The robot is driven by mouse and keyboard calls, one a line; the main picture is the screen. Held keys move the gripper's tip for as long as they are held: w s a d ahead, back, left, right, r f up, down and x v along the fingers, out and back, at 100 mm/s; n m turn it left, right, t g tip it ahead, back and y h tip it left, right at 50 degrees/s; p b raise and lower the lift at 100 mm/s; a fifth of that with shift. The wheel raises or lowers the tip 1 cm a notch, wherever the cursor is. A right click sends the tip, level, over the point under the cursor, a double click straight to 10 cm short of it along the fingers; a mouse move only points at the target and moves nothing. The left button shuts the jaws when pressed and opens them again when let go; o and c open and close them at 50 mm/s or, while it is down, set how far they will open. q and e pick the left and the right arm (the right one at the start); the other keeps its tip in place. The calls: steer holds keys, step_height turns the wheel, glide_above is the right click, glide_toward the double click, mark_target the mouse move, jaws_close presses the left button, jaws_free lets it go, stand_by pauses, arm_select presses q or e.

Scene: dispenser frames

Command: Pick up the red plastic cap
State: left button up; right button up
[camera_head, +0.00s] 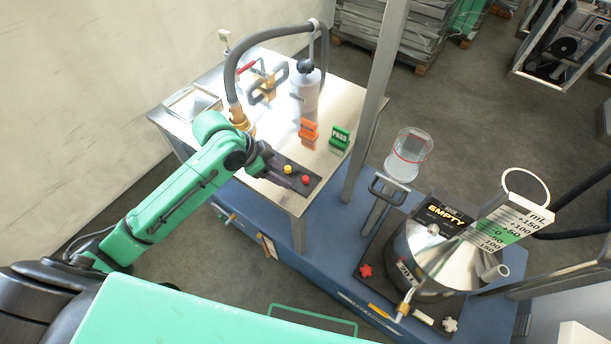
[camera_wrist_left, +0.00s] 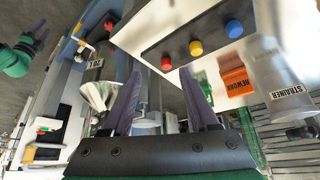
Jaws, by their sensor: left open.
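The red plastic cap (camera_head: 306,179) is a small round piece on a dark strip (camera_head: 311,187) at the table's near edge. It also shows in the left wrist view (camera_wrist_left: 166,63), in a row with a yellow and a blue cap. My left gripper (camera_head: 281,172) is beside the strip, close to the caps. In the left wrist view my left gripper (camera_wrist_left: 160,74) is open and empty. The red cap appears between its fingertips there, apart from both fingers.
The yellow cap (camera_head: 288,169) is beside the red one; the blue cap (camera_wrist_left: 234,28) is farther along. An orange block (camera_head: 308,132), a green block (camera_head: 339,138) and a grey strainer cylinder (camera_head: 306,90) stand behind on the steel table. A metal post (camera_head: 372,110) rises to the right.

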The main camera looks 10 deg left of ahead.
arm_select(q)
steer(key=m, duration=0.2)
glide_toward(304, 178)
steer(key=shift+g+h, duration=0.3)
steer(key=shift+g, duration=0.1)
steer(key=p+x, duration=0.1)
steer(key=x, duration=0.1)
steer(key=p+x, duration=0.2)
steer(key=x, duration=0.1)
steer(key=p+x, duration=0.1)
steer(key=x, duration=0.1)
steer(key=shift+w+f+p, duration=0.3)
steer(key=shift+w+p, duration=0.05)
steer(key=shift+w, duration=0.05)
steer(key=shift+w+d+f, duration=0.1)
steer(key=shift+f, duration=0.2)
jaws_close()
arm_select(e)
step_height(304, 178, up, 5)
steer(key=shift+a+f, duration=0.1)
